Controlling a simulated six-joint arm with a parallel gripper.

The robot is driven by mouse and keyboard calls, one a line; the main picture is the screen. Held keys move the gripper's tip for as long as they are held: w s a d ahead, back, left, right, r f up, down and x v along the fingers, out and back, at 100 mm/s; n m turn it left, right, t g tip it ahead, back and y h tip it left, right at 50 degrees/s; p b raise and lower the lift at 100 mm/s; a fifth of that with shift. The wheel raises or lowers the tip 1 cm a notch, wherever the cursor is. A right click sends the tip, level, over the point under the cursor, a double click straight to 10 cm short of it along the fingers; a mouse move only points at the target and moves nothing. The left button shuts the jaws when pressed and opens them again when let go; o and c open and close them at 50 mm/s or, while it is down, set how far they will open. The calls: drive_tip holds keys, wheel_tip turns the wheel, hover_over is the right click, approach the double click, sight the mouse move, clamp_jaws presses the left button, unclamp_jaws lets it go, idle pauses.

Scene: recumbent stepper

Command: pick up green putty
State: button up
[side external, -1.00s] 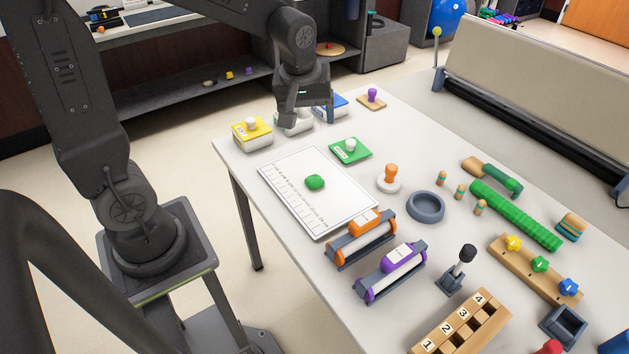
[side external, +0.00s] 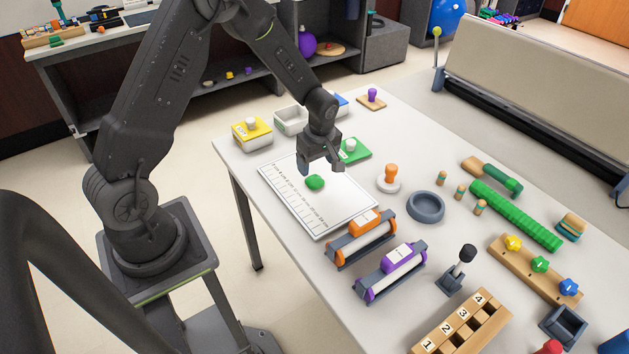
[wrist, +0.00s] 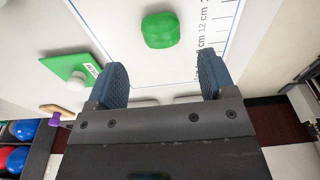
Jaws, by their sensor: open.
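The green putty (side external: 315,182) is a small rounded lump lying on a white measuring mat (side external: 330,212) on the table. In the wrist view the putty (wrist: 160,30) lies ahead of the fingertips, roughly centred between them. My gripper (side external: 320,168) is just above and behind the putty in the side view. Its two blue fingers (wrist: 163,78) are spread apart with nothing between them. The gripper does not appear to touch the putty.
A green square lid with a white knob (side external: 350,150) lies close behind my gripper. A yellow-lidded box (side external: 251,132) and an open white box (side external: 291,120) stand at the back left. An orange-knobbed stamp (side external: 389,179) and orange roller (side external: 362,238) are to the right.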

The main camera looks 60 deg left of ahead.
sight(314, 180)
drive_tip(key=shift+s+a+f, duration=0.1)
drive_tip(key=shift+a+f, duration=0.1)
drive_tip(key=shift+f, duration=1.35)
drive_tip(key=shift+a+f, duration=0.2)
drive_tip(key=shift+f, duration=1.35)
drive_tip(key=c, duration=1)
drive_tip(key=shift+o, duration=0.2)
drive_tip(key=shift+r, duration=0.2)
